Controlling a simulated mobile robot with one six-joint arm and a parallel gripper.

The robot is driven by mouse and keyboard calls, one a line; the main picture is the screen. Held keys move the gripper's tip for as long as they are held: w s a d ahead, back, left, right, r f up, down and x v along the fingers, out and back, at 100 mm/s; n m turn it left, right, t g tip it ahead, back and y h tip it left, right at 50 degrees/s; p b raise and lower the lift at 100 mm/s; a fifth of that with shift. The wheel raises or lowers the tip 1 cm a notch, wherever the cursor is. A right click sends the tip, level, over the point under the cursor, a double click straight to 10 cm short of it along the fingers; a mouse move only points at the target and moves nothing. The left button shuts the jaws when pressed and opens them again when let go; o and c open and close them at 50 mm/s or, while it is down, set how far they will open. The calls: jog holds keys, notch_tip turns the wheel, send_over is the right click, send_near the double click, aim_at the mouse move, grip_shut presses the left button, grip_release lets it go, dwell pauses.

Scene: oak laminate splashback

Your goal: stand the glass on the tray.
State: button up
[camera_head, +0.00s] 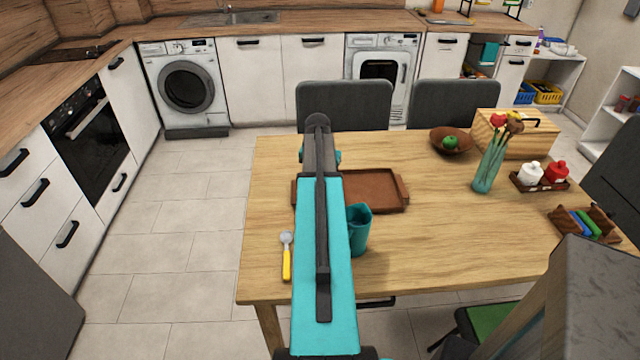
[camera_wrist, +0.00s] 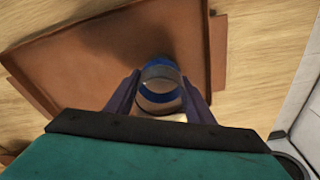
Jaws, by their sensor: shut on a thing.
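The brown tray (camera_head: 378,190) lies on the wooden table, partly hidden behind my arm in the head view. In the wrist view the tray (camera_wrist: 110,65) fills much of the upper left, with a dark shadow on it. My gripper (camera_wrist: 160,84) is shut on the glass (camera_wrist: 159,97), a clear one with blue bands, seen from above between the two fingers. The glass is over the tray's area near its edge in the wrist view. I cannot tell whether its base touches the tray. In the head view my arm hides the glass and the fingers.
A teal jug (camera_head: 358,232) stands just in front of the tray, right of my arm. A yellow-handled spoon (camera_head: 287,257) lies at left. A bowl (camera_head: 451,140), a flower vase (camera_head: 488,168) and a wooden bread box (camera_head: 505,135) stand at right. The table's middle right is clear.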

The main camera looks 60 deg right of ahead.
jog(key=o, duration=1.3)
jog(key=shift+c, duration=0.2)
notch_tip(320, 180, up, 12)
jog(key=a+b, duration=0.1)
jog(key=shift+s+a+b, duration=0.15)
jog(key=shift+a+b, duration=0.2)
jog(key=shift+a, duration=0.05)
